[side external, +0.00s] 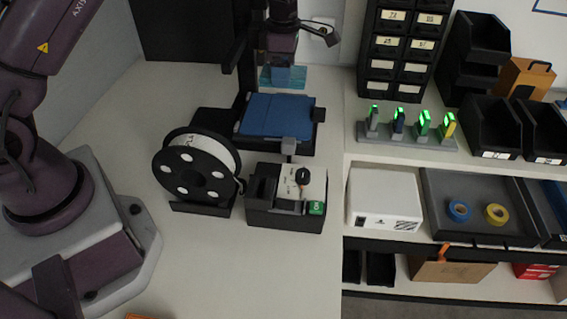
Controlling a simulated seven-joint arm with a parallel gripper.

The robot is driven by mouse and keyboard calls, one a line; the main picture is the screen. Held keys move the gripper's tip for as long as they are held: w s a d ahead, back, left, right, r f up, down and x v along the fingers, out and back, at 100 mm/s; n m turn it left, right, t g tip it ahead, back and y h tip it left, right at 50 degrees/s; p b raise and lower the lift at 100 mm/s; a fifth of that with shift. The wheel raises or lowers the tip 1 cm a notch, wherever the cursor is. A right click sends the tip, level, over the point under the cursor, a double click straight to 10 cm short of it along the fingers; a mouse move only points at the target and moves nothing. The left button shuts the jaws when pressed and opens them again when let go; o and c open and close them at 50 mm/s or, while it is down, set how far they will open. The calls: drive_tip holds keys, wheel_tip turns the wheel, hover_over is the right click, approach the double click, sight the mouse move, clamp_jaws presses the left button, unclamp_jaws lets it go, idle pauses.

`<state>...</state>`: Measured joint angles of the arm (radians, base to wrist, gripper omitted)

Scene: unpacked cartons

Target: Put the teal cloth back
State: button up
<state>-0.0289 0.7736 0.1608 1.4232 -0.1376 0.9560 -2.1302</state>
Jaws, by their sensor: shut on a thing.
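My gripper (283,66) hangs down from the top middle of the side external view. It is shut on the teal cloth (283,78), which shows as a small flat patch under it, behind the blue plate in the picture. The fingertips are small and partly hidden by the cloth. I cannot tell whether the cloth touches anything below it.
A black machine with a blue plate (277,116) stands just in front. A spool (196,168) and a black box with a knob (287,196) are nearer. At right are drawers (403,45), green-lit devices (423,123) and black bins (490,128).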

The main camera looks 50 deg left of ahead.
drive_tip(key=d+m, duration=0.2)
drive_tip(key=d, duration=0.7)
drive_tip(key=m, duration=1.6)
approach(284, 280)
drive_tip(key=shift+f, duration=3.25)
drive_tip(key=shift+f, duration=0.1)
